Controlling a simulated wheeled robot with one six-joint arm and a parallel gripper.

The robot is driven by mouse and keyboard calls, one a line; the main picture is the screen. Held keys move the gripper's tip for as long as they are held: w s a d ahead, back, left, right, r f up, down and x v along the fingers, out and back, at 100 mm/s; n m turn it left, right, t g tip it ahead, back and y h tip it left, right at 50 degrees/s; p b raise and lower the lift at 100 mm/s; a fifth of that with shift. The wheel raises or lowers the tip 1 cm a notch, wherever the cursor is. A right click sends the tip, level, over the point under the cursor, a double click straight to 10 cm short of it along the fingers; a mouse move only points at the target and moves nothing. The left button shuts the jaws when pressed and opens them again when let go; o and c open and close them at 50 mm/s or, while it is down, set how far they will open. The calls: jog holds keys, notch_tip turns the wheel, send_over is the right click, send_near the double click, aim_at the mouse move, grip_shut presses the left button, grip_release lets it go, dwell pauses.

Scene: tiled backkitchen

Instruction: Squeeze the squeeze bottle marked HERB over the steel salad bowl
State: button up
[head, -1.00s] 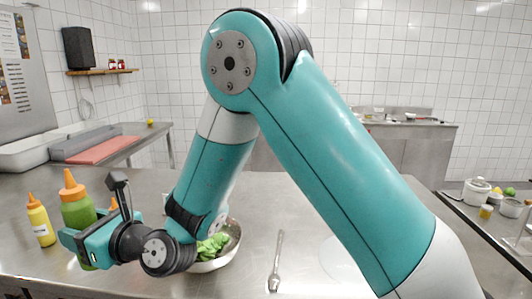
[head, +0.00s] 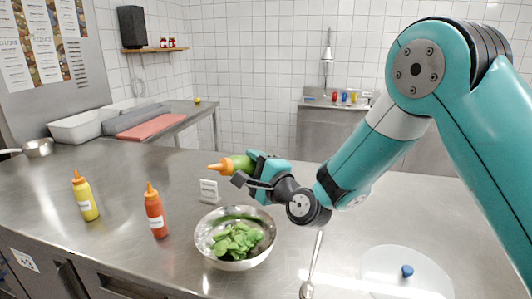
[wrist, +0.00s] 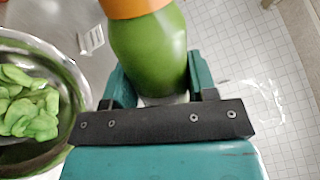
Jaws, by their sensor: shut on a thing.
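A green squeeze bottle (head: 238,164) with an orange nozzle is in my gripper (head: 262,172), tipped onto its side with the nozzle pointing left in the head view. It is held above the counter, near the steel salad bowl (head: 203,229), which holds green leaves (head: 236,240). Any HERB label on the bottle is hidden. In the wrist view the jaws are shut around the green bottle body (wrist: 150,50). There the bowl (wrist: 72,70) lies to the left of the bottle, so the nozzle does not appear over it in that view.
A red bottle (head: 155,212) and a yellow bottle (head: 85,198) stand left of the bowl. A small white sign (head: 209,190) stands behind it. A spoon (head: 313,262) and a clear lid with a blue knob (head: 407,271) lie to the right.

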jog(key=n, duration=0.3)
jog(key=shift+w+d+r, duration=0.1)
jog(key=shift+w+d, duration=0.15)
jog(key=shift+w, duration=0.15)
jog(key=w+n, duration=0.1)
jog(key=n, duration=0.1)
jog(key=w+d+n, duration=0.1)
jog(key=n, duration=0.1)
jog(key=w+d+n+h, duration=0.1)
jog(key=n, duration=0.2)
jog(key=shift+w+r+p, duration=0.3)
jog(key=shift+w+p, duration=0.05)
jog(key=shift+p, duration=0.05)
jog(key=shift+w+d+n+t+h, duration=0.2)
jog(key=shift+w+n+t+h, duration=0.05)
jog(key=shift+n+t+h, duration=0.05)
notch_tip(320, 180, down, 8)
jog(key=b, duration=0.6)
jog(key=shift+o, duration=0.3)
jog(key=shift+c, duration=1.2)
